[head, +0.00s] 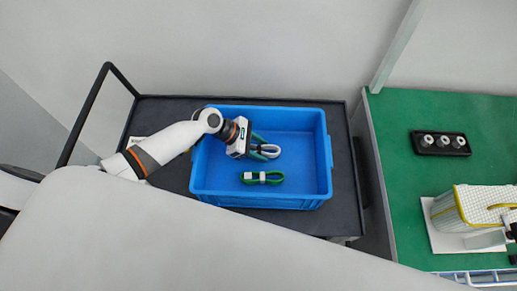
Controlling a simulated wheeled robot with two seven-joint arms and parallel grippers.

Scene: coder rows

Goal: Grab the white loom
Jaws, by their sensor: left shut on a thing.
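The white loom (272,149) is a small coiled bundle of cable in the blue crate (320,165). My left gripper (262,147) reaches into the crate from the left, with its green fingers shut on the white loom. The fingers hide part of the loom. I cannot tell whether the loom touches the crate floor. My right gripper is not in view.
The crate stands on a black cart (345,190) with a handle. A green table (400,175) at right bears a black block (440,144) with several round parts and a white-yellow item (478,208).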

